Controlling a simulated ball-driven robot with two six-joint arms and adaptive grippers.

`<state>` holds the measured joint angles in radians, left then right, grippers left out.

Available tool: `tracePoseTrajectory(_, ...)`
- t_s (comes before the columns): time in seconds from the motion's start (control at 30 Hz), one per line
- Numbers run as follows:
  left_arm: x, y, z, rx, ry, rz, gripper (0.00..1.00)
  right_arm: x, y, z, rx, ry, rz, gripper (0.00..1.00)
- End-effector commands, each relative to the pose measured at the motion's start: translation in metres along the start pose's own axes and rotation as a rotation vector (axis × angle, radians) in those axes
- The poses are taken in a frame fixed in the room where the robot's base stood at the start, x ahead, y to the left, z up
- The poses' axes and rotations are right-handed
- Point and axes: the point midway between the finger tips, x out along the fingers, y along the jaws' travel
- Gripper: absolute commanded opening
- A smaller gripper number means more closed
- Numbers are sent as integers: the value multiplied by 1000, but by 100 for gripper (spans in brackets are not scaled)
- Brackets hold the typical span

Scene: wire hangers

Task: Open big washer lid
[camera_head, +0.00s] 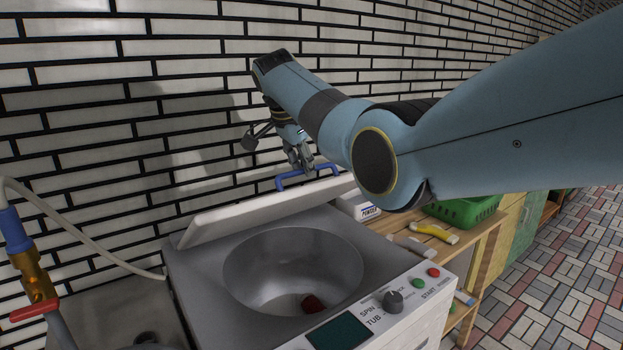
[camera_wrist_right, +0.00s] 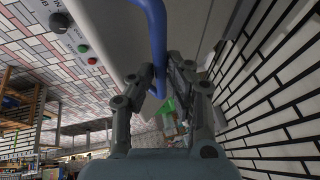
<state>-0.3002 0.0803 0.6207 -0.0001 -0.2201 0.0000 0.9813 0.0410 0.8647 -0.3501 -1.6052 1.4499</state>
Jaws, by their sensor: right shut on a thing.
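The big washer (camera_head: 190,290) is a grey top-loader with its round metal drum (camera_head: 290,275) exposed. Its white lid (camera_head: 250,212) is raised and tilted back toward the brick wall. A blue handle (camera_head: 306,175) stands on the lid's edge. It also crosses the upper middle of the right wrist view (camera_wrist_right: 153,35). My right gripper (camera_head: 301,160) is at the handle, with its fingers (camera_wrist_right: 160,75) shut around the blue bar. A small dark red item (camera_head: 312,302) lies in the drum. My left gripper is not in view.
A control panel with a knob (camera_head: 392,300) and buttons is on the washer's front right. To the right, a wooden bench (camera_head: 485,245) holds a green basket (camera_head: 465,208) and a yellow item (camera_head: 437,232). A hose and tap (camera_head: 35,275) are at left. The brick wall is close behind.

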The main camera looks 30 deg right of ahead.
Motion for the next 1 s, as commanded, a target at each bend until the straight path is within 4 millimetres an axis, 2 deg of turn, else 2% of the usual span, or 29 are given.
tracePoseTrajectory(0.03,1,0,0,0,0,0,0,2,-1,5,-5,-9,-3,0)
tracePoseTrajectory(0.4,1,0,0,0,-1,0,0,3,-1,6,-7,-11,-2,0)
tracePoseTrajectory(0.43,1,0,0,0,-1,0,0,3,-1,6,-7,-11,-2,18)
tracePoseTrajectory(0.57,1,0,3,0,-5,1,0,2,-1,4,-5,-8,-2,34)
tracePoseTrajectory(0.77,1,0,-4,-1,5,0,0,1,-2,3,-3,-6,-1,36)
tracePoseTrajectory(0.87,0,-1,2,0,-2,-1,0,-1,-2,2,-3,-5,-1,36)
tracePoseTrajectory(1.0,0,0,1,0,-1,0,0,-16,-3,2,-3,-5,-4,36)
